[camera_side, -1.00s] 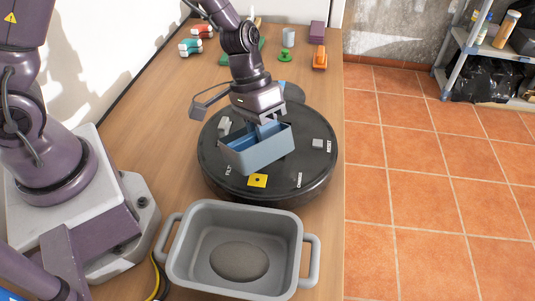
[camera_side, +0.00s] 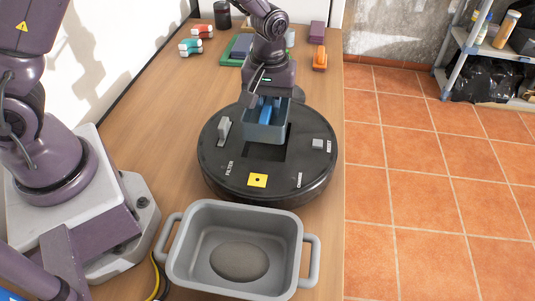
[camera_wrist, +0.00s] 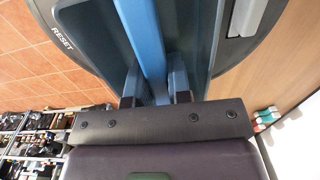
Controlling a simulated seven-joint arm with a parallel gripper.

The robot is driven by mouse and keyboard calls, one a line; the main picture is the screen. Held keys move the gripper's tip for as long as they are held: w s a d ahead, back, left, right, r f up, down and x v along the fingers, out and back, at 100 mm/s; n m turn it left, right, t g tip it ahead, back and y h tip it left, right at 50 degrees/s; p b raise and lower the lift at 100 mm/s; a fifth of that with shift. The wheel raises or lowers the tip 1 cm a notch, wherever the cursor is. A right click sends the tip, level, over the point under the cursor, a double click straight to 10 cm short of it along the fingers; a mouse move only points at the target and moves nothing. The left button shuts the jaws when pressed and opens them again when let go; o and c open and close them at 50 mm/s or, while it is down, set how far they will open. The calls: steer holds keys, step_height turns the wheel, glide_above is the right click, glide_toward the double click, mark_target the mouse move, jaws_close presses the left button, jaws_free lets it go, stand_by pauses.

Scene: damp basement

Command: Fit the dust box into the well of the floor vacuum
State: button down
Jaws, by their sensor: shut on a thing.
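The dust box (camera_side: 264,133) is a grey-blue open-topped box with a bright blue bar inside. My gripper (camera_side: 268,104) is shut on that blue bar; in the wrist view the fingers of my gripper (camera_wrist: 157,96) sit either side of the bar, with the dust box (camera_wrist: 95,40) beyond them. The floor vacuum (camera_side: 215,170) is a round black disc lying on the bench. Its well (camera_side: 268,154) is a dark rectangular opening, bare at the front. The box hangs over the rear of the well and hides that part. I cannot tell the gap beneath it.
A grey tub (camera_side: 202,215) with handles stands in front of the vacuum. A grey lever (camera_side: 223,131) stands up from the vacuum's left side, and a yellow label (camera_side: 257,180) marks its front. An orange object (camera_side: 320,60) and other items lie at the back.

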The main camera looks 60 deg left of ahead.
mark_target(267, 99)
step_height(267, 99, down, 10)
steer(key=shift+r, duration=0.15)
steer(key=c, duration=1.1)
jaws_free()
steer(key=shift+o, duration=0.2)
steer(key=r, duration=1.2)
steer(key=shift+a+r, duration=0.2)
steer(key=shift+r, duration=0.2)
steer(key=s+a+r+m+t, duration=0.3)
steer(key=s+r+m, duration=0.6)
steer(key=s+r, duration=0.9)
steer(key=s+t, duration=0.1)
steer(key=t, duration=0.1)
steer(key=shift+r+t, duration=0.3)
steer(key=shift+r, duration=0.1)
